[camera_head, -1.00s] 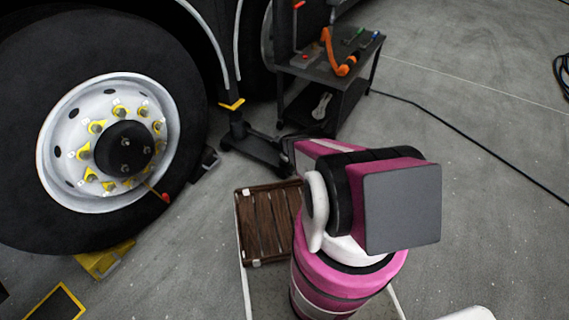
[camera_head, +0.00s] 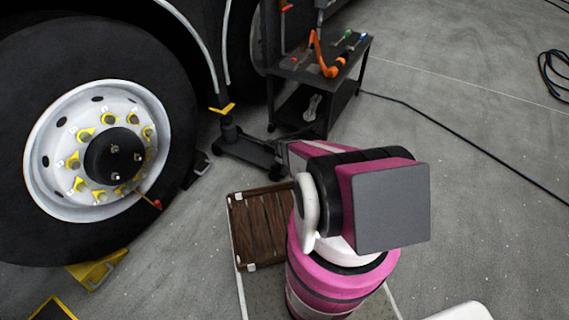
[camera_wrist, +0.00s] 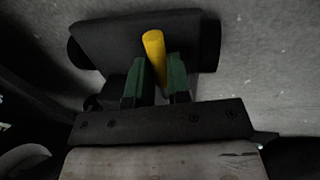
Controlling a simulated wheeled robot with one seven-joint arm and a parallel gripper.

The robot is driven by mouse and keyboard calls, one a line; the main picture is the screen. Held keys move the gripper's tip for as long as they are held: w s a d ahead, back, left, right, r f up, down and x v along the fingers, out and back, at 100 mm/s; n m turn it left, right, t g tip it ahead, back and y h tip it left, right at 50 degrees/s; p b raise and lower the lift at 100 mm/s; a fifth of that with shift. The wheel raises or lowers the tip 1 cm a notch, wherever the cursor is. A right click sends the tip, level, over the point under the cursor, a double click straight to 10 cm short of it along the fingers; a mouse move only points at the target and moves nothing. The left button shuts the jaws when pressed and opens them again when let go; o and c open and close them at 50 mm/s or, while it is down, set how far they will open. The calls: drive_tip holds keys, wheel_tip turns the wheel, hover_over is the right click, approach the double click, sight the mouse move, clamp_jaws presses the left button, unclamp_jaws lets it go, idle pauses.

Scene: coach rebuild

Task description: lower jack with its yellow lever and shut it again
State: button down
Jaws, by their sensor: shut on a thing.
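The jack (camera_head: 245,148) is a low black floor jack beside the coach wheel, with a yellow piece (camera_head: 222,109) at the top of its upright post. In the wrist view its dark body (camera_wrist: 110,42) lies beyond my fingers. The yellow lever (camera_wrist: 153,45) sticks up between the two green fingers of my gripper (camera_wrist: 157,68), which is shut on it. In the head view my arm hides the gripper and the lever.
The coach wheel (camera_head: 60,105) stands at the left with a yellow chock (camera_head: 98,268) under it. A dark tool trolley (camera_head: 345,75) is behind the jack. A brown slatted crate (camera_head: 262,228) sits left of my arm. Open floor and a black cable lie right.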

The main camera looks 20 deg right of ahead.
drive_tip(key=c, duration=1.1)
unclamp_jaws()
drive_tip(key=shift+r, duration=0.15)
drive_tip(key=r, duration=0.3)
drive_tip(key=s+a+r, duration=0.1)
drive_tip(key=r, duration=0.6)
drive_tip(key=shift+s+a+r, duration=0.2)
drive_tip(key=shift+s+a, duration=0.05)
drive_tip(key=s+a+r+m, duration=0.2)
drive_tip(key=s+r, duration=0.4)
drive_tip(key=r, duration=0.5)
drive_tip(key=s+a+r+m+g+y, duration=0.1)
drive_tip(key=s+a+r+m, duration=0.1)
drive_tip(key=s+r+m, duration=0.2)
drive_tip(key=s+a+r+m, duration=0.2)
drive_tip(key=s+r, duration=0.7)
drive_tip(key=r, duration=0.8)
drive_tip(key=shift+s+r+m+g+y, duration=0.2)
drive_tip(key=shift+r+m+g+y, duration=0.15)
drive_tip(key=shift+m, duration=0.35)
